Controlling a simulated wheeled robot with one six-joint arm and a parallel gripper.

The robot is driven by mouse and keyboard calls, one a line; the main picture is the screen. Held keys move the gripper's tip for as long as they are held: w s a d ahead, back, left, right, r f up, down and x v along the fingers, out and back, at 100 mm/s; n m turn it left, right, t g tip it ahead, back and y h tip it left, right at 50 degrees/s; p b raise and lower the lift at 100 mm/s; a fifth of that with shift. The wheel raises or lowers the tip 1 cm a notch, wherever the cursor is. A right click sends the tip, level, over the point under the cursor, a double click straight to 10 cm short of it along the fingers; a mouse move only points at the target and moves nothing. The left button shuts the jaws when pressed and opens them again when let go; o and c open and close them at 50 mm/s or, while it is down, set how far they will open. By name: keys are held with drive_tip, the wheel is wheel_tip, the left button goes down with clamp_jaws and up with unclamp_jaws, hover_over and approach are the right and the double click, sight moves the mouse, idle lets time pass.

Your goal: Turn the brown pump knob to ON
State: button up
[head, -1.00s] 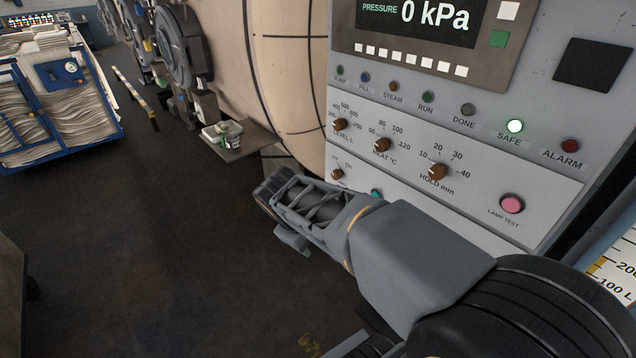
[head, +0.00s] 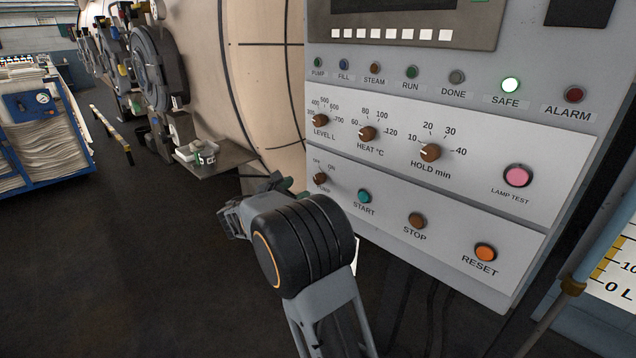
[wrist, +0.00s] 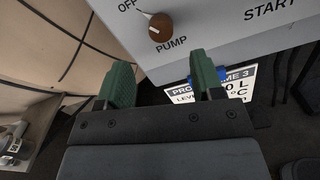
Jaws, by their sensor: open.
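The brown pump knob (head: 320,179) is the small knob at the lower left of the control panel, between the OFF and ON marks in the head view. In the wrist view the knob (wrist: 160,27) is at the top, above the PUMP label, and its white pointer mark points up-left toward OFF. My gripper (wrist: 160,60) is open and empty, its two green fingers spread below the knob in the picture and not around it. In the head view my gripper is mostly hidden behind my arm, just left of and below the knob.
The START button (head: 364,196) is close right of the knob, with STOP (head: 417,221) and RESET (head: 486,252) farther right. The LEVEL knob (head: 320,120) is above. A small shelf (head: 225,160) projects at the left. A printed card (wrist: 240,90) shows behind my right finger.

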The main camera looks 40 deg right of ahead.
sight(317, 180)
drive_tip(key=d, duration=0.3)
drive_tip(key=w+d, duration=0.1)
drive_tip(key=d, duration=0.5)
drive_tip(key=shift+w, duration=0.25)
drive_tip(key=shift+b, duration=0.35)
drive_tip(key=c, duration=0.9)
